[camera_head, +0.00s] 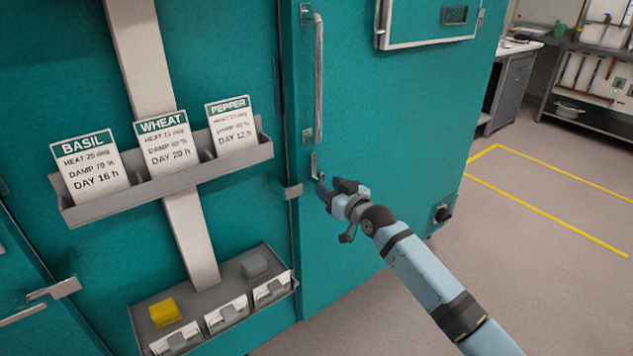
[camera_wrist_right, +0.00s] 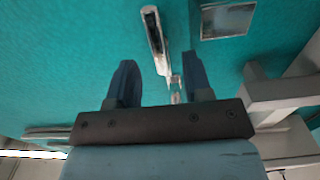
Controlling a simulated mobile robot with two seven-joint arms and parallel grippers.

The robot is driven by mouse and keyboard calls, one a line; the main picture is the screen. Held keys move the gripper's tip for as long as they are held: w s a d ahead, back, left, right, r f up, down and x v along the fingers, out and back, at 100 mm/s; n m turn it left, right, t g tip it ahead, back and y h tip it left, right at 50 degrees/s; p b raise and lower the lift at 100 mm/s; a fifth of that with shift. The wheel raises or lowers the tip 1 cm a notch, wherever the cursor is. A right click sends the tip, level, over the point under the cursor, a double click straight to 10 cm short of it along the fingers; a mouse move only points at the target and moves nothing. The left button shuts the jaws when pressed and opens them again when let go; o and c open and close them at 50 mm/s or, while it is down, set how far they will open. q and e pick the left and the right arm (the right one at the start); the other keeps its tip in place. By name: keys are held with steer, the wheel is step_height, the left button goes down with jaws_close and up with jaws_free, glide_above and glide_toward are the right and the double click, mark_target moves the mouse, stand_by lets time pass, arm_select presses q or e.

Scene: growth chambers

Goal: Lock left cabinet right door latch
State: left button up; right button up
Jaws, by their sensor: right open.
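The right door (camera_head: 345,110) of the teal cabinet stands at the centre of the head view and looks closed. Its small metal latch (camera_head: 314,165) sits near the door's left edge, just below the long handle. In the right wrist view the silver latch lever (camera_wrist_right: 154,38) runs at a slant between and beyond my fingertips. My right gripper (camera_head: 324,186) is just below the latch in the head view. Its two dark fingers (camera_wrist_right: 158,65) are apart, with nothing gripped. I cannot tell whether a finger touches the lever. My left gripper is not in view.
A long vertical handle (camera_head: 319,80) stands out above the latch. Floor is clear at right, with yellow lines (camera_head: 545,213).

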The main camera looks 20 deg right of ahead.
mark_target(324, 182)
steer(key=b+x, duration=0.1)
steer(key=x, duration=0.3)
steer(key=shift+w, duration=0.25)
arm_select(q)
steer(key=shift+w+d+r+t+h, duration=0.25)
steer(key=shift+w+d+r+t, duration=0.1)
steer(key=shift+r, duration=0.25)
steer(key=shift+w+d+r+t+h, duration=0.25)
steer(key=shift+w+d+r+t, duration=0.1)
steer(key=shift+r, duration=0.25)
arm_select(e)
steer(key=shift+w+a, duration=0.25)
steer(key=shift+w, duration=0.3)
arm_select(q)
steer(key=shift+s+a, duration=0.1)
arm_select(e)
jaws_close()
